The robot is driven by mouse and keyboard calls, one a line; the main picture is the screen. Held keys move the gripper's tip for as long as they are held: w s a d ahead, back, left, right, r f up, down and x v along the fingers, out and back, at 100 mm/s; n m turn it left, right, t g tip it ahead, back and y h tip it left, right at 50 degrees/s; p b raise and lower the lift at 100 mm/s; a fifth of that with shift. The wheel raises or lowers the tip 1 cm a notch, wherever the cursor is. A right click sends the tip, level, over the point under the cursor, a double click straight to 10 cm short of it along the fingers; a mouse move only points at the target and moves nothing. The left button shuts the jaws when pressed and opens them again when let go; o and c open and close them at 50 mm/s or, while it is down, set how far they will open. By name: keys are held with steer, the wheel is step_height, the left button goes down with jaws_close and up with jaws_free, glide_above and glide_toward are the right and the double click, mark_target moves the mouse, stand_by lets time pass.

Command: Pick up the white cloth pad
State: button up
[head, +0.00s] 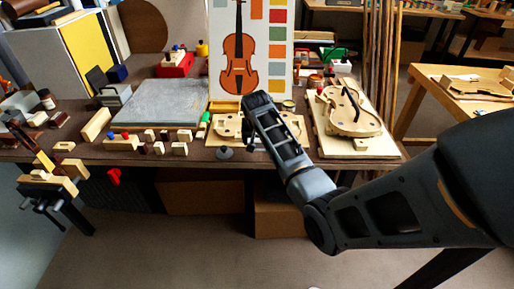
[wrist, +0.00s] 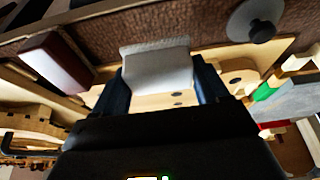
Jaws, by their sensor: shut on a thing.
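The white cloth pad (wrist: 158,66) sits between the two dark fingers of my gripper (wrist: 161,80) in the wrist view. My gripper is shut on it, with a finger at each side. A pale wooden piece with dark holes lies behind the pad. I cannot tell whether the pad touches the surface below. In the head view my gripper (head: 250,144) points down over the pale wooden violin part (head: 228,127) near the bench's front edge. The pad cannot be made out there.
A grey slab (head: 160,103) and several small blocks lie to the left on the bench. A round grey knobbed piece (head: 225,153) stands near the front edge. A violin body (head: 352,113) on a board lies to the right. A violin poster (head: 262,35) stands behind.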

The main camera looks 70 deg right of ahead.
steer(key=s+d+r, duration=0.2)
steer(key=s, duration=0.1)
steer(key=s+d+r+b, duration=0.1)
steer(key=s+d+r, duration=0.1)
steer(key=s+d, duration=0.1)
steer(key=s+d+r, duration=0.2)
steer(key=r, duration=0.1)
steer(key=shift+s+d, duration=0.3)
steer(key=shift+s, duration=0.1)
steer(key=o, duration=0.4)
steer(key=c, duration=0.3)
